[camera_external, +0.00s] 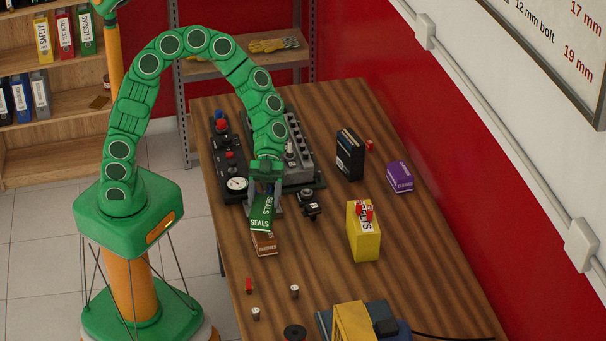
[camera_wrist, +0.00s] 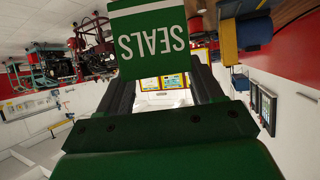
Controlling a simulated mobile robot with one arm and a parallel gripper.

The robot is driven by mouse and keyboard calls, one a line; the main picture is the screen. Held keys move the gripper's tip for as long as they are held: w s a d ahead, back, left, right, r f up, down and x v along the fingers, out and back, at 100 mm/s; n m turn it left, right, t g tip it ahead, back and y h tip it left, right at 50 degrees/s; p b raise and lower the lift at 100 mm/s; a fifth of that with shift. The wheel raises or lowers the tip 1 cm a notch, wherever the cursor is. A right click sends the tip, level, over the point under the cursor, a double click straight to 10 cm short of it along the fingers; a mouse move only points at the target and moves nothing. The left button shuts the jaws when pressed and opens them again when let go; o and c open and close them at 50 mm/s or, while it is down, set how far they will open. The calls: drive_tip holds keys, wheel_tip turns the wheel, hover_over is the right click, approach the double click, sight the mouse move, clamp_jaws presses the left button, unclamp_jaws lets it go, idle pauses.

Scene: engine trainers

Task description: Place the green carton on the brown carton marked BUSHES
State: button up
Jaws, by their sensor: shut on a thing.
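The green carton marked SEALS (camera_external: 261,213) is between the fingers of my gripper (camera_external: 265,190), which is shut on it. In the wrist view the green carton (camera_wrist: 150,45) shows its SEALS face, upside down, between the two dark fingers. A brown carton (camera_external: 265,244) is on the wooden table just below the green carton in the external view. The green carton hides its upper part, and its lettering is too small to read. I cannot tell whether the two cartons touch. The brown carton is not visible in the wrist view.
An engine trainer board with a gauge (camera_external: 237,184) stands behind and left of my gripper. A small black part (camera_external: 309,204) sits right of it. Small parts lie in front.

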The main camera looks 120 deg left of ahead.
sight(264, 206)
drive_tip(key=shift+f, duration=1.65)
drive_tip(key=shift+f, duration=0.15)
drive_tip(key=o, duration=1.3)
drive_tip(key=v, duration=1.2)
drive_tip(key=shift+o, duration=0.2)
